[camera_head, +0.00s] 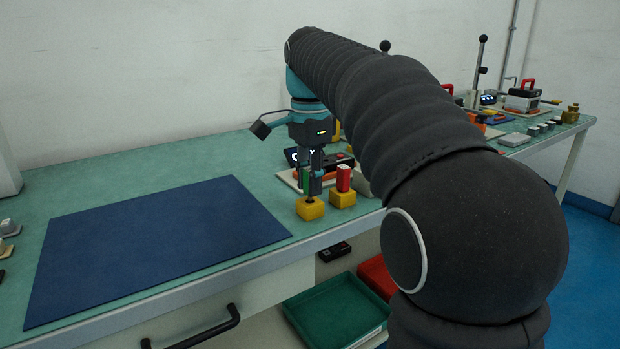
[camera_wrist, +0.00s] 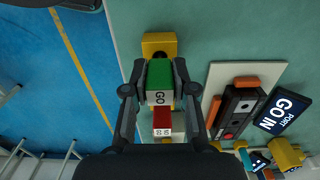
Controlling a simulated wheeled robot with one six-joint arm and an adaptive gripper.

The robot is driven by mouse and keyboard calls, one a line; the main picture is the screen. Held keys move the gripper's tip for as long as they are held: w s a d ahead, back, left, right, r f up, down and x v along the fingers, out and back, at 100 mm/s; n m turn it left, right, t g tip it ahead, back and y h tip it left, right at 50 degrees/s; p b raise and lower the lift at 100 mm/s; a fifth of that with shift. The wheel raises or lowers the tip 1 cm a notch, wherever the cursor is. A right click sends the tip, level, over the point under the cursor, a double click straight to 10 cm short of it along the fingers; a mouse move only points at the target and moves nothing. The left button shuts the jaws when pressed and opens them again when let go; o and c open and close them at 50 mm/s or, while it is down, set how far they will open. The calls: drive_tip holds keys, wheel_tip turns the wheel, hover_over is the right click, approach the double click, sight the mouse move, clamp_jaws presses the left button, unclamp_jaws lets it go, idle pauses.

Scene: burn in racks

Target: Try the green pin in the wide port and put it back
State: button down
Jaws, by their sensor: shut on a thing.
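My gripper (camera_head: 313,172) points down over the front edge of the bench, shut on the green pin (camera_wrist: 160,75). The pin's green block, marked GO, sits between both fingers in the wrist view. A yellow holder (camera_head: 310,209) with a dark hole stands directly below the gripper; it also shows in the wrist view (camera_wrist: 152,40). I cannot tell whether the pin's lower end is inside the hole. A red pin (camera_head: 344,178) stands upright in a second yellow holder (camera_head: 343,199), just right. A dark port device (camera_wrist: 238,110) with orange ends lies on a pale board.
A small screen (camera_wrist: 283,112) reading PORT GO IN stands beside the board. A blue mat (camera_head: 150,240) covers the bench to the left and is bare. A green tray (camera_head: 335,312) and a red bin (camera_head: 377,278) sit below the bench edge.

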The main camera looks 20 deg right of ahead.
drive_tip(key=shift+f+b, duration=0.4)
drive_tip(key=shift+f, duration=0.2)
idle(0.9)
idle(1.0)
drive_tip(key=c, duration=0.9)
unclamp_jaws()
drive_tip(key=shift+o, duration=0.2)
wheel_tip(320, 180, up, 7)
drive_tip(key=shift+r, duration=0.15)
drive_tip(key=shift+s, duration=0.3)
drive_tip(key=s+f+n+t, duration=0.5)
drive_tip(key=s+f+n, duration=0.9)
drive_tip(key=s+f, duration=0.8)
drive_tip(key=shift+s+f+t, duration=0.2)
drive_tip(key=shift+f+t, duration=0.1)
drive_tip(key=shift+f, duration=0.4)
